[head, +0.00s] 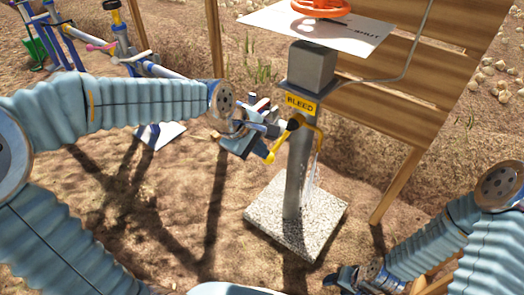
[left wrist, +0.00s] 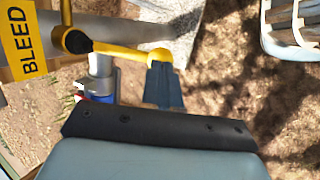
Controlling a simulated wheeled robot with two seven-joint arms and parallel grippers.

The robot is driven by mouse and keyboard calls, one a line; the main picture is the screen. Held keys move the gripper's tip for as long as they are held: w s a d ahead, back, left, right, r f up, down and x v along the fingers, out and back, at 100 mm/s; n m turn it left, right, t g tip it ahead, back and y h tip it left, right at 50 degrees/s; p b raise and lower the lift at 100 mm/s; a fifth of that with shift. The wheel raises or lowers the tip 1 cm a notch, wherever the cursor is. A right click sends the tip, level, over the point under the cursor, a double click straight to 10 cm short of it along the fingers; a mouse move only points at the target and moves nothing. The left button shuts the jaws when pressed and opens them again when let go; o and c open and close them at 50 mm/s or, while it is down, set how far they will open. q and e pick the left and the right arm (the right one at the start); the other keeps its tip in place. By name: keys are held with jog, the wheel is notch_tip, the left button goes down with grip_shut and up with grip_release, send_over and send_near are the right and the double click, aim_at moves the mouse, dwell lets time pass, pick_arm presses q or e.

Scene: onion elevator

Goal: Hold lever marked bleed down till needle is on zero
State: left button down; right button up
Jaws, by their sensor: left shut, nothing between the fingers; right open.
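The yellow BLEED label (head: 301,104) is on a grey post (head: 299,165). Beside it a yellow lever (head: 279,147) slopes down and left from a black pivot (head: 294,122). In the left wrist view the lever (left wrist: 125,50) runs from its pivot to a round yellow end. My left gripper (head: 275,130) is shut and empty, close to the lever. Its fingertips (left wrist: 161,67) overlap the lever's end in the wrist view; I cannot tell whether they touch. My right gripper (head: 346,279) is open, low in the head view. No gauge needle is visible.
Pipes and stands (head: 120,45) are at back left. Bare ground lies left of the slab.

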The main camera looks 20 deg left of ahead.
pick_arm(q)
notch_tip(320, 180, down, 4)
jog(key=b, duration=0.1)
jog(key=t+b, duration=0.1)
jog(key=b, duration=0.1)
jog(key=shift+r+h, duration=0.25)
jog(key=shift+h, duration=0.05)
pick_arm(e)
jog(key=f, duration=0.4)
jog(key=shift+s+a+f, duration=0.1)
jog(key=shift+a+f, duration=0.15)
jog(key=shift+f, duration=0.1)
pick_arm(q)
jog(key=shift+s+f, duration=0.1)
jog(key=shift+f, duration=0.15)
dwell(1.1)
dwell(0.3)
